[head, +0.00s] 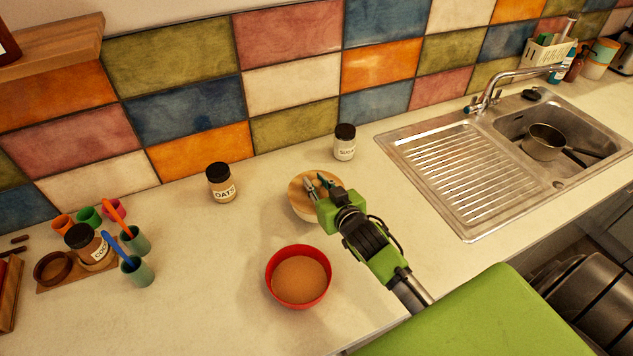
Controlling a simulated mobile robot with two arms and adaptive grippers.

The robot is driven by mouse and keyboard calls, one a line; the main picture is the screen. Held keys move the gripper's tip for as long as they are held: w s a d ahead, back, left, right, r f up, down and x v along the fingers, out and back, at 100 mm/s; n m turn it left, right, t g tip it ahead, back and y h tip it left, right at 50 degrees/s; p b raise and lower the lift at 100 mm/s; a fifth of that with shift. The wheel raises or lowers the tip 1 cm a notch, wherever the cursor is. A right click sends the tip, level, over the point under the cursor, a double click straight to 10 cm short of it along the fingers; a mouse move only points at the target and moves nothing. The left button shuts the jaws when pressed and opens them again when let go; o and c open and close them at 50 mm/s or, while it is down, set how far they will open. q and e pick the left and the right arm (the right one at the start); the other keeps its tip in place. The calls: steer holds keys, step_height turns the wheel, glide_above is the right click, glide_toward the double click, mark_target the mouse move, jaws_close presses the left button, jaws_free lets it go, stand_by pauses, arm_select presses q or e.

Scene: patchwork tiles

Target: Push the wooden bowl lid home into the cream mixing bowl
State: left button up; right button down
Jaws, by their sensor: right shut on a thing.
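The cream mixing bowl (301,213) stands on the counter in the middle, below the tiled wall. The round wooden bowl lid (297,194) lies over the bowl's mouth. I cannot tell from this view whether it sits fully down or a little proud of the rim. My right gripper (317,183) reaches in from the lower right and is shut on the lid, at the top near its middle. The gripper hides the right part of the lid and bowl and the exact grip. My left gripper is not in view.
A red bowl (299,278) with brown contents stands in front of the cream bowl. An oats jar (221,184) and another black-capped jar (344,143) stand behind. Cups and a jar (91,247) crowd the left. A steel sink (440,170) lies right.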

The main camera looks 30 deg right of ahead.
steer(key=c, duration=1.8)
jaws_free()
steer(key=shift+o, duration=0.2)
steer(key=shift+s, duration=0.15)
steer(key=v, duration=1.1)
steer(key=shift+s+r, duration=0.15)
steer(key=shift+s, duration=0.25)
